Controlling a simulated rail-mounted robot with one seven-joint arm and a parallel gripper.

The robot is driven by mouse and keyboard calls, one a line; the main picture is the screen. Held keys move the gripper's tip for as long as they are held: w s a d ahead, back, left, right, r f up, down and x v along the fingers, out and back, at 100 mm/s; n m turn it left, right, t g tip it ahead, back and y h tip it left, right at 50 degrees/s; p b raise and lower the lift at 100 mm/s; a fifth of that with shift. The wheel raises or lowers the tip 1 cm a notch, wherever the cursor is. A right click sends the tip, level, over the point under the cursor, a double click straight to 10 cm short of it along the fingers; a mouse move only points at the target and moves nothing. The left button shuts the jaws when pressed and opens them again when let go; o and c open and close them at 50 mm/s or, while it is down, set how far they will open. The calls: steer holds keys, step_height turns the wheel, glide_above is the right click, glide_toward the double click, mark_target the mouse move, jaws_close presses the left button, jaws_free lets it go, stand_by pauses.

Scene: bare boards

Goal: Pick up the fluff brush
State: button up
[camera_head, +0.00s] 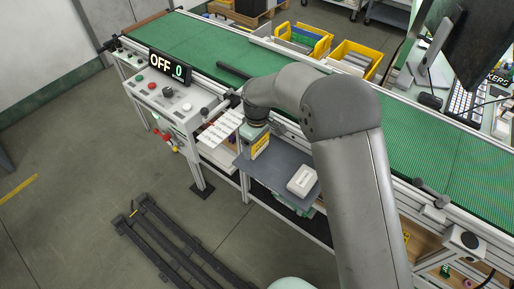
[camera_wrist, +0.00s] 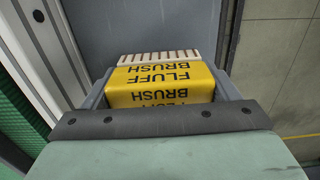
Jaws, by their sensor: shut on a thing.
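The fluff brush is a yellow block with black "FLUFF BRUSH" lettering and a pale ribbed strip along its far edge. It shows in the wrist view (camera_wrist: 160,84), between the grey fingers of my gripper (camera_wrist: 160,95). My gripper is shut on it. In the head view the yellow brush (camera_head: 260,148) shows under my gripper (camera_head: 256,143), by the left end of the grey shelf (camera_head: 270,172). I cannot tell whether the brush touches the shelf. Its near part is hidden by the gripper body in the wrist view.
A white box (camera_head: 302,181) lies on the shelf to the right. A white printed sheet (camera_head: 221,129) is to the left, near a control box (camera_head: 176,103). The green conveyor (camera_head: 210,55) runs behind, with yellow bins (camera_head: 355,58) beyond it.

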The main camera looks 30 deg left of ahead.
steer(key=s+d+r+b, duration=0.3)
steer(key=s+d+r, duration=0.5)
steer(key=s+r, duration=0.2)
steer(key=shift+s+d+b, duration=0.15)
steer(key=shift+s+b, duration=0.15)
steer(key=shift+s, duration=0.4)
